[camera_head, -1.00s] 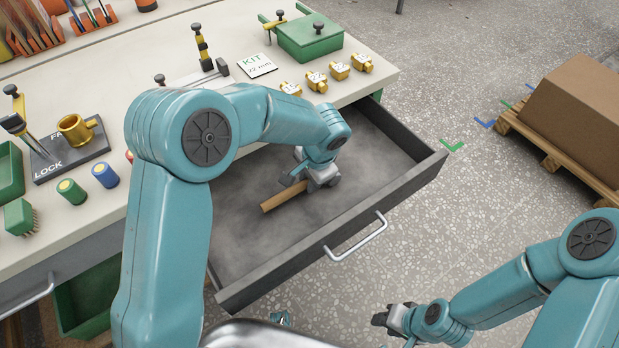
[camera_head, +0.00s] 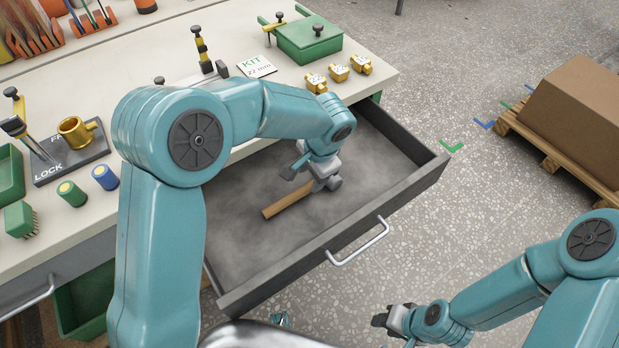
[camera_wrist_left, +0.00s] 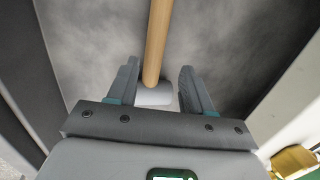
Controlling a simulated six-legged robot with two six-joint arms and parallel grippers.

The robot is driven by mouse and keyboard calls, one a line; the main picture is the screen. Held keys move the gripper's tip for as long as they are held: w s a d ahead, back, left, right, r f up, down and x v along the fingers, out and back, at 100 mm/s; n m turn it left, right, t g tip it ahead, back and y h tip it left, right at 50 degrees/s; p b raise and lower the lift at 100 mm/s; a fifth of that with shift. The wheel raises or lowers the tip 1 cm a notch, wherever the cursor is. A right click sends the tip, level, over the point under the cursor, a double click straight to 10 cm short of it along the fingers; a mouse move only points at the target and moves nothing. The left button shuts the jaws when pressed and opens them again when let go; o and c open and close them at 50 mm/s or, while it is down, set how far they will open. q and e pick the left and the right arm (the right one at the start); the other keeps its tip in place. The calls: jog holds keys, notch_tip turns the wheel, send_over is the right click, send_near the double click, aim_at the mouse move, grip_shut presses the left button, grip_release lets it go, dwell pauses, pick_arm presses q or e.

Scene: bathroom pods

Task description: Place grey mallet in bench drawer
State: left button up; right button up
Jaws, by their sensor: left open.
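The grey mallet lies in the open bench drawer (camera_head: 245,235). Its wooden handle (camera_head: 287,200) points to the lower left in the head view, and my left gripper (camera_head: 311,178) hides its head there. In the left wrist view the handle (camera_wrist_left: 158,40) runs up the middle and the grey head (camera_wrist_left: 153,95) shows between the fingers. My left gripper (camera_wrist_left: 160,68) is open, with one finger on each side of the mallet and gaps between. My right gripper (camera_head: 381,319) is low in the head view, away from the drawer; its jaw state is unclear.
The drawer's front wall and metal handle (camera_head: 357,243) face the open floor. A cardboard box (camera_head: 580,110) stands on a pallet at right.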

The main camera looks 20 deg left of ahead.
pick_arm(q)
jog(key=v, duration=0.8)
jog(key=shift+r+p, duration=0.35)
